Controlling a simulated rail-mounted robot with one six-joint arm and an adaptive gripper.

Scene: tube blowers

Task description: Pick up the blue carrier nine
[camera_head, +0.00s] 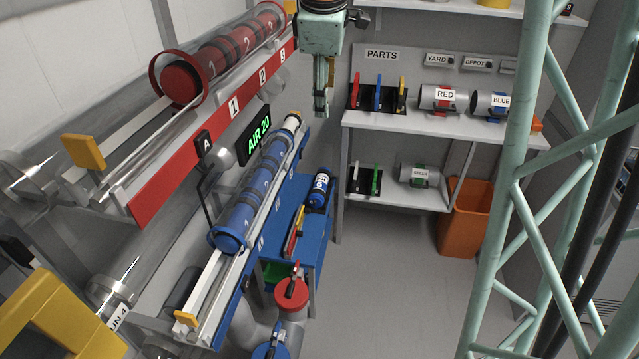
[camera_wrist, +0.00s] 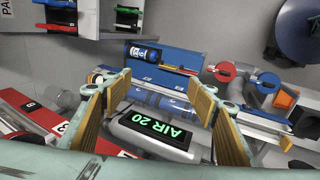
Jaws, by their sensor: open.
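A short blue carrier (camera_head: 319,190) with a white label and dark ends lies on the blue bench (camera_head: 312,238). It also shows in the wrist view (camera_wrist: 145,54), above the fingertips in the picture. Its label is too small to read surely. More blue carriers (camera_head: 250,201) sit inside a clear tube in a blue-edged rack; I cannot tell which is nine. My gripper (camera_head: 322,108) hangs at the top middle, apart from the carrier and the bench. In the wrist view it is open (camera_wrist: 158,84), with nothing between the fingers.
The "AIR 20" display (camera_wrist: 155,128) and the blue clear tube (camera_wrist: 160,99) lie below my fingers. A red tube rack (camera_head: 215,125) stands at left. Red-topped pipework (camera_head: 291,293) stands beside the bench. A parts shelf (camera_head: 440,128) and orange bin (camera_head: 465,220) are at right.

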